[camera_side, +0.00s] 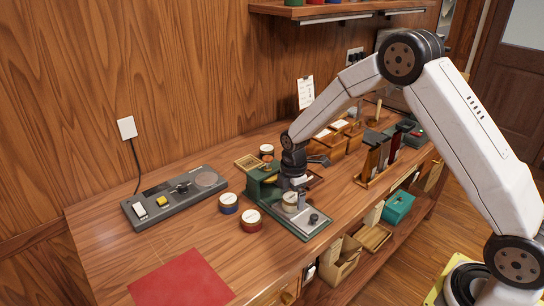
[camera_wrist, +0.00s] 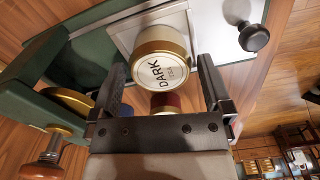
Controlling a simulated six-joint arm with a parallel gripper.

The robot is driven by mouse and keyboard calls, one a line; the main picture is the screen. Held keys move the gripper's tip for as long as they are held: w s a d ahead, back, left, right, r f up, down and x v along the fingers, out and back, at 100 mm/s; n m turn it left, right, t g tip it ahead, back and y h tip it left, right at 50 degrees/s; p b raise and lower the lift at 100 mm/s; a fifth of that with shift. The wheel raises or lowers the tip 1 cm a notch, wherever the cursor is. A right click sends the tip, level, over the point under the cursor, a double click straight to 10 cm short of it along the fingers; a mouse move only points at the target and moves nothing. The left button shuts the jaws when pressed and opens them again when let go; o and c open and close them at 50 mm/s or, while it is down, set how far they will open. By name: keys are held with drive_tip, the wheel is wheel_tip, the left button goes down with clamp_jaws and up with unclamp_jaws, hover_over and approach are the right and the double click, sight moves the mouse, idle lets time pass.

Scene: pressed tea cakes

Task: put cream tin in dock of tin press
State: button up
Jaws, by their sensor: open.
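My gripper (camera_side: 294,186) is just above the tin. In the wrist view my gripper (camera_wrist: 163,72) is open, fingers apart on either side of the tin's near end. The dock's outline cannot be made out.
A blue tin (camera_side: 229,203) and a red tin (camera_side: 250,220) stand left of the press. A grey control panel (camera_side: 150,222) lies farther left, with a red mat (camera_side: 180,281) in front. Wooden boxes and a rack (camera_side: 372,180) crowd the right.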

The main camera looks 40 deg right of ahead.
sight(292, 197)
wheel_tip(292, 197, up, 11)
idle(0.5)
idle(0.5)
drive_tip(key=s+a+f+m+t, duration=0.1)
drive_tip(key=s+m, duration=0.7)
drive_tip(key=s, duration=0.2)
drive_tip(key=s+a+f+m+t, duration=0.1)
drive_tip(key=s+m, duration=0.6)
drive_tip(key=s, duration=0.3)
drive_tip(key=shift+a+m+t, duration=0.3)
drive_tip(key=shift+m, duration=0.1)
